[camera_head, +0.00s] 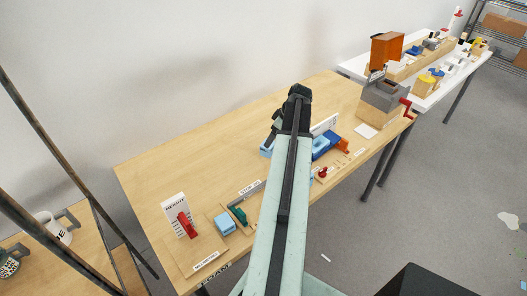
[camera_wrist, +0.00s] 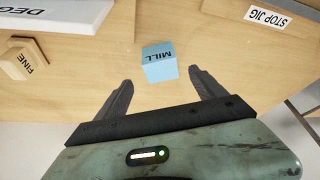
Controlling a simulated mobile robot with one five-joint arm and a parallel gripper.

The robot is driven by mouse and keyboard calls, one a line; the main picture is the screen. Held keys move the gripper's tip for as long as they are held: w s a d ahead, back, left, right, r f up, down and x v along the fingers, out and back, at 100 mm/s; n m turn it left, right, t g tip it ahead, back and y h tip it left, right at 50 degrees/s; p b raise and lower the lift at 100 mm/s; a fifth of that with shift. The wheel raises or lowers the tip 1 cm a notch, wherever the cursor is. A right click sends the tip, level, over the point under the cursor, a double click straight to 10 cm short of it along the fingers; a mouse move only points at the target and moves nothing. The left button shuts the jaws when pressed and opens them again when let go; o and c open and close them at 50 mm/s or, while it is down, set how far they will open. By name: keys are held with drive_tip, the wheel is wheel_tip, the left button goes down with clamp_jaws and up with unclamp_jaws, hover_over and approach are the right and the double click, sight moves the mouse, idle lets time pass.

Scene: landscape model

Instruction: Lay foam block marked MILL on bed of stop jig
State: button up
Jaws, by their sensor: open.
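The light blue foam block marked MILL (camera_wrist: 159,64) lies on the wooden table in the wrist view, its lettering upside down. My gripper (camera_wrist: 160,80) is open and empty, with the block just beyond and between its fingertips. In the head view, a light blue block (camera_head: 266,149) shows just left of my arm, partly hidden by it, and appears to be this one. The stop jig (camera_head: 240,212), with a green part, is nearer on the table, partly hidden by my arm. Its label (camera_head: 250,187) lies behind it, and also shows in the wrist view (camera_wrist: 272,17).
Another light blue block (camera_head: 225,224) sits left of the green part. A height board (camera_head: 174,211) with a red pointer stands farther left. A wooden block marked FINE (camera_wrist: 22,60) and a white board (camera_wrist: 70,12) are at the wrist view's left. The table's back left is clear.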

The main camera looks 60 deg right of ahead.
drive_tip(key=b+x, duration=0.7)
drive_tip(key=x, duration=0.1)
drive_tip(key=shift+s, duration=0.2)
drive_tip(key=shift+r, duration=0.15)
drive_tip(key=c, duration=1.5)
wheel_tip(320, 180, up, 10)
drive_tip(key=p, duration=1)
drive_tip(key=shift+r, duration=0.15)
drive_tip(key=shift+c, duration=0.2)
